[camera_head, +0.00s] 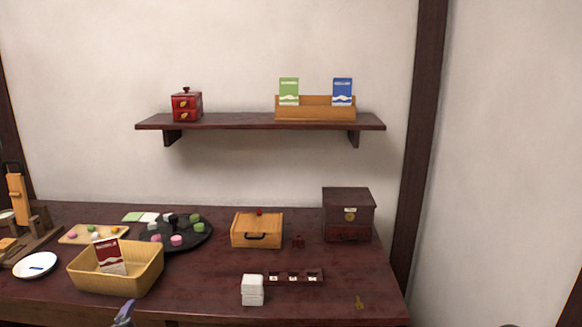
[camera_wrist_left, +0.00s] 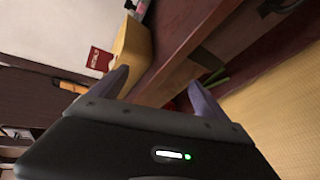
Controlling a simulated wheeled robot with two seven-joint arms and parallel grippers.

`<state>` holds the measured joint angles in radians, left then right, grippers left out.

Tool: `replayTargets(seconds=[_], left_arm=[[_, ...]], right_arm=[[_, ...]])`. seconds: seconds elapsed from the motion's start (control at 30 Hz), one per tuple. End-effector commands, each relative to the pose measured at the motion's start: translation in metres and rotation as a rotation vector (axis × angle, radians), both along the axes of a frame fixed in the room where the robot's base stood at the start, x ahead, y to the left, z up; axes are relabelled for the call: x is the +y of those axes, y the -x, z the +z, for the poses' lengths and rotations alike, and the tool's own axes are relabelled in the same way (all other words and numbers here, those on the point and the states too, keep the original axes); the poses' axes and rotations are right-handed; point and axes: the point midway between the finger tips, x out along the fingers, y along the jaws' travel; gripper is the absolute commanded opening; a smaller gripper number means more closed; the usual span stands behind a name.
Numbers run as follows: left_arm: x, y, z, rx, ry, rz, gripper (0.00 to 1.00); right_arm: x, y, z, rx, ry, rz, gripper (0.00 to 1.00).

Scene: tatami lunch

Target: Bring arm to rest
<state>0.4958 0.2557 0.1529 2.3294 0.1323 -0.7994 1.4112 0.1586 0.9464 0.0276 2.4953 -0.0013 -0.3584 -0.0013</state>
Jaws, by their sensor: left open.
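My left gripper (camera_wrist_left: 162,88) is open, with two purple-grey fingers spread and nothing between them in the left wrist view. In the head view only a fingertip of the left gripper (camera_head: 124,314) shows at the bottom edge, in front of the yellow basket. The basket (camera_head: 128,279) stands on the dark red table (camera_head: 200,304) and holds a red packet (camera_head: 110,256). In the left wrist view the basket (camera_wrist_left: 131,46) and red packet (camera_wrist_left: 100,60) lie beyond the fingers, apart from them. My right gripper is not in view.
On the table stand a black round tray (camera_head: 190,240), a wooden box (camera_head: 257,231), a dark chest (camera_head: 348,212), a white block stack (camera_head: 252,290) and a white plate (camera_head: 35,265). A wall shelf (camera_head: 230,122) hangs above. The table's front edge is near the left gripper.

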Motion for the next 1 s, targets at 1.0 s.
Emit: replayTargets(seconds=[1.0], left_arm=[[-0.313,0.297,-0.192,0.716,-0.723,-1.837,0.86]], right_arm=[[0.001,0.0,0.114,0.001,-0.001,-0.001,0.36]])
